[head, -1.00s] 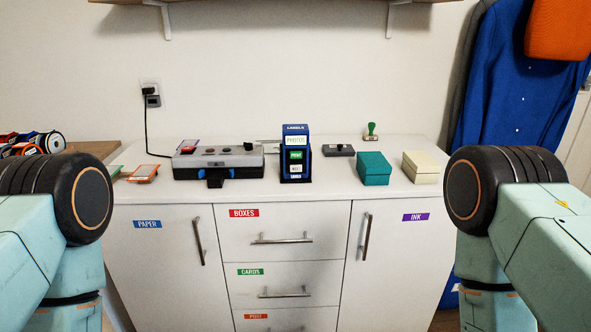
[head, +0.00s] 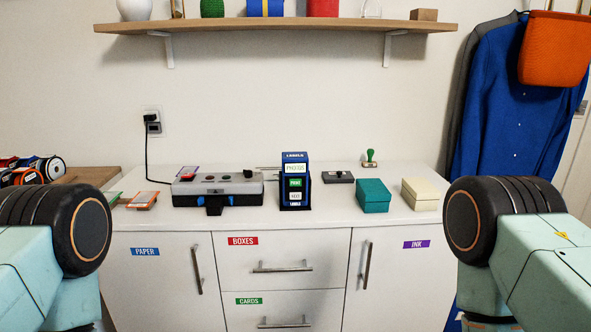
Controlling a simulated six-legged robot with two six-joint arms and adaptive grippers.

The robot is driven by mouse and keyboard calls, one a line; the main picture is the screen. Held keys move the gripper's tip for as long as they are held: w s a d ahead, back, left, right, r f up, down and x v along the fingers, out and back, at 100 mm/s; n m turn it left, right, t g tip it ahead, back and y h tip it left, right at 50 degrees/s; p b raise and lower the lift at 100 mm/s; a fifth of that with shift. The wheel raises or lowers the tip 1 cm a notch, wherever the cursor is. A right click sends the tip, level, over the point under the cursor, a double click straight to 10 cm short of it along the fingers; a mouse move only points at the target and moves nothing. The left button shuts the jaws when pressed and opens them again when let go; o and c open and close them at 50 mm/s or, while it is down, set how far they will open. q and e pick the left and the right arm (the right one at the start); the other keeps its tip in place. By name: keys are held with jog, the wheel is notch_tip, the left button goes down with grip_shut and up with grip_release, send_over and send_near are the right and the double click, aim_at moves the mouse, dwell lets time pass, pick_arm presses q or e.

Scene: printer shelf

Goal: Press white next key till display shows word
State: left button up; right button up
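The blue label printer (head: 295,160) stands upright on the white cabinet top, at the middle of the head view. Its small pale display (head: 296,168) shows a short dark word that looks like PHOTOS, though it is blurred now. Below the display is a green key (head: 295,183), and under that a white key (head: 295,196) with small dark lettering. Nothing touches the printer. My two arms show only as links at the left and right edges. Both grippers are outside the view.
A grey machine (head: 218,188) stands left of the printer. To its right are a dark stamp pad (head: 338,177), a green stamp (head: 370,158), a teal box (head: 373,196) and a cream box (head: 420,194). A wooden shelf (head: 275,25) hangs above. The counter's front edge is clear.

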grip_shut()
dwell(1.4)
